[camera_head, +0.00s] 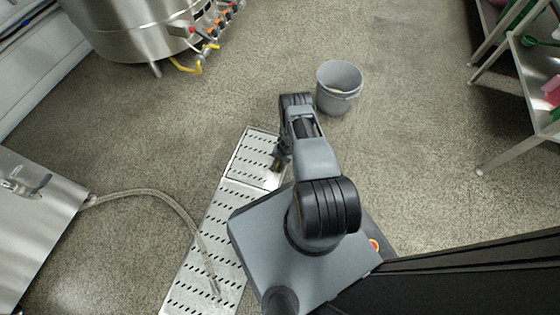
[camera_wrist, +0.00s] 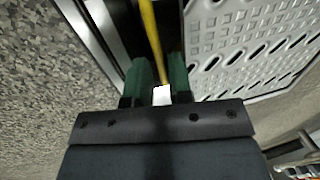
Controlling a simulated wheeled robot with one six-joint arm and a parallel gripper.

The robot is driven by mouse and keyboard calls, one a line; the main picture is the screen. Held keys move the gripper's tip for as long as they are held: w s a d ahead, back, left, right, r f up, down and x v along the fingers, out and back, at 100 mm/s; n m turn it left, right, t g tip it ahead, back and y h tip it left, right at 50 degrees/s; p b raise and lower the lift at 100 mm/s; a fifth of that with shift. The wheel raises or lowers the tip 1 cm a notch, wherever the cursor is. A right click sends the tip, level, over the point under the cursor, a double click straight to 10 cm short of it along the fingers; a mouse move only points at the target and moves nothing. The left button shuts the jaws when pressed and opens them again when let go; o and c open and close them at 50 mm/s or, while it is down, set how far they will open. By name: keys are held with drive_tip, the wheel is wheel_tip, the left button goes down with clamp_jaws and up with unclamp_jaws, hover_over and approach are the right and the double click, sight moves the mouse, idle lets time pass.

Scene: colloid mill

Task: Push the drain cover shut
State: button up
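The drain cover (camera_head: 253,158) is a slotted metal panel at the far end of the floor drain, left of my arm in the head view. In the wrist view the cover (camera_wrist: 245,45) fills the upper right, with a textured face and rows of slots. It looks tilted beside a dark gap. My gripper (camera_wrist: 161,80) has two green fingers apart at the gap, left of the cover. A yellow rod (camera_wrist: 150,35) runs behind and between the fingers. I cannot tell whether they touch it. In the head view my gripper (camera_head: 277,165) is at the cover's right edge, partly hidden.
More slotted drain panels (camera_head: 205,255) run toward the lower left, with a hose (camera_head: 170,205) lying across them. A grey bucket (camera_head: 339,88) stands beyond my arm. A steel vessel (camera_head: 135,28) is at upper left. A shelf rack (camera_head: 520,80) is at right. Floor between is clear.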

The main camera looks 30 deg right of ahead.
drive_tip(key=shift+f, duration=0.1)
clamp_jaws()
idle(0.5)
